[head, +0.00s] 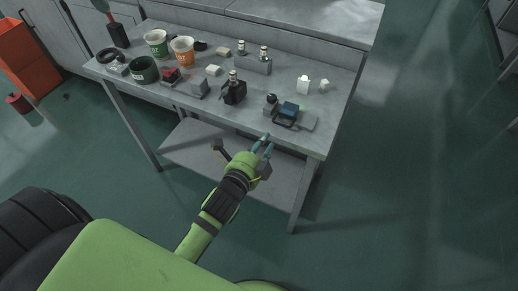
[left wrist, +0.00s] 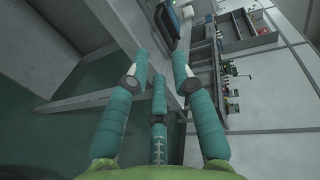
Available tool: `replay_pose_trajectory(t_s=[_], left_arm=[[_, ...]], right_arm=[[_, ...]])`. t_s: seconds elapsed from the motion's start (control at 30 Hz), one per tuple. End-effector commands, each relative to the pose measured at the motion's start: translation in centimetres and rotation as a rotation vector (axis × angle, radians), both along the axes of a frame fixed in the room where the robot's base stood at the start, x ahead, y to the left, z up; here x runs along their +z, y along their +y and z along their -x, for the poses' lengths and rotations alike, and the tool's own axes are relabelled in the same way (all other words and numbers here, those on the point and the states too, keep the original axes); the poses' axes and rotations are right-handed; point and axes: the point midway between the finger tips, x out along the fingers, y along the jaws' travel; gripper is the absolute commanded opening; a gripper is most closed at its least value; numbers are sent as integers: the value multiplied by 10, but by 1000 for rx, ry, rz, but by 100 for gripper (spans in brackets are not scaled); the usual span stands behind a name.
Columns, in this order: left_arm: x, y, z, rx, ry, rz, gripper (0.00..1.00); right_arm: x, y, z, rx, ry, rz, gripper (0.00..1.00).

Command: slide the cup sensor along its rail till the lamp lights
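A blue-topped black device (head: 288,110) sits near the table's front right corner, beside a flat grey plate (head: 309,122). It also shows at the top of the left wrist view (left wrist: 168,22). A small black-and-grey unit (head: 270,102) stands against its left side. I cannot tell which part is the cup sensor, and no rail or lit lamp is clear at this size. My left gripper (head: 267,144) is just off the table's front edge, short of the device. Its teal fingers are spread with nothing between them, as the left wrist view shows (left wrist: 160,54). My right gripper is not in view.
Floor to the right is clear.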

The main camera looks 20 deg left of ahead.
Motion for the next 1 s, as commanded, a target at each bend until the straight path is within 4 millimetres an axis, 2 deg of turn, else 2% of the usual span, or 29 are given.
replay_pose_trajectory(t_s=[0.1, 0.23, 0.83, 0.93, 1.0], left_arm=[[3, 1, 17, 0, 0, 0, 25], [6, 1, 26, 0, -1, 0, 25], [5, 1, 28, 1, 2, 3, 25], [-15, 0, 29, 5, 42, 37, 25], [-46, -2, 32, 15, 104, 92, 25]], right_arm=[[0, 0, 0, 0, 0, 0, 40], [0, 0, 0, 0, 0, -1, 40], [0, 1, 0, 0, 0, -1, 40], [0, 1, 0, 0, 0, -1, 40], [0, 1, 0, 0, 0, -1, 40]])
